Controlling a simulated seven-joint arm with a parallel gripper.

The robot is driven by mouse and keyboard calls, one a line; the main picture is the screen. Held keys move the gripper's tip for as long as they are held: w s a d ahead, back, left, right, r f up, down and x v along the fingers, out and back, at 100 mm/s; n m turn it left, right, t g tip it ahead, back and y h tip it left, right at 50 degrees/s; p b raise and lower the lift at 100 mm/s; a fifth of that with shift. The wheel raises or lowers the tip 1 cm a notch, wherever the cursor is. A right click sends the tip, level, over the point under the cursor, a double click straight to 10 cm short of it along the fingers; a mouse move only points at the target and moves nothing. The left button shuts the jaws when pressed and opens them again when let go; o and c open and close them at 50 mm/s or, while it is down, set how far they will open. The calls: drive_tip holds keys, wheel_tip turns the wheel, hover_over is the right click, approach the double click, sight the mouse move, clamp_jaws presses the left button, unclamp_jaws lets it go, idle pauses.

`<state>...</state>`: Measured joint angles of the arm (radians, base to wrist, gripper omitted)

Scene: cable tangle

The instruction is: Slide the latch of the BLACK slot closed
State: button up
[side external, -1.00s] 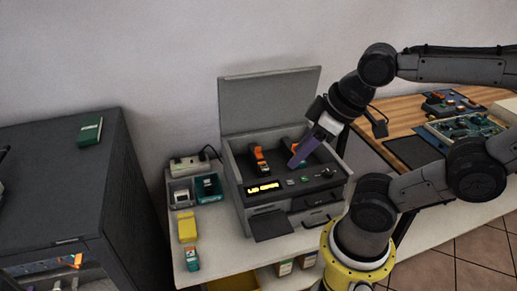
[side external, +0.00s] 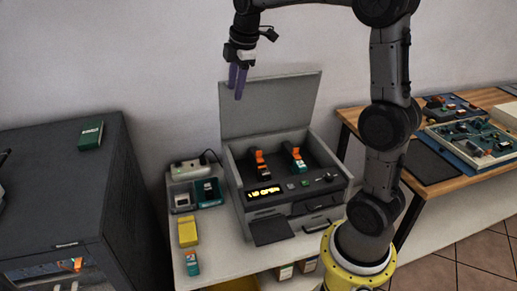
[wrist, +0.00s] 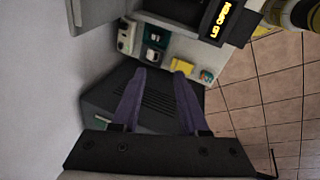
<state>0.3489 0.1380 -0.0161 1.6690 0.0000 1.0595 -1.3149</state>
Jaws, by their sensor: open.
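The grey machine (side external: 240,192) stands with its lid (side external: 268,105) raised in the side view. Inside are two slots with orange-topped pieces: a left latch piece (side external: 260,160) and a right latch piece (side external: 297,158) with teal at its lower end. I cannot tell which slot is the black one, nor its latch position. The lit display (side external: 264,191) seems to read "LID OPEN" and also shows in the wrist view (wrist: 225,18).
A tray (side external: 208,203) with small cartridges, a yellow box (side external: 187,232) and a teal box (side external: 192,262) stand left of the machine. A dark cabinet (side external: 60,185) with a green box (side external: 90,135) is further left. A wooden bench (side external: 480,97) with circuit boards is right.

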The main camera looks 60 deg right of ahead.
drive_tip(key=w+d+f+g, duration=0.2)
drive_tip(key=w+d+f, duration=0.2)
drive_tip(key=d+f, duration=0.55)
drive_tip(key=m+g+y, duration=0.1)
drive_tip(key=m, duration=0.1)
hover_over(259, 151)
wheel_tip(259, 151, down, 8)
wheel_tip(259, 151, down, 14)
drive_tip(key=shift+r, duration=0.2)
clamp_jaws()
idle(0.5)
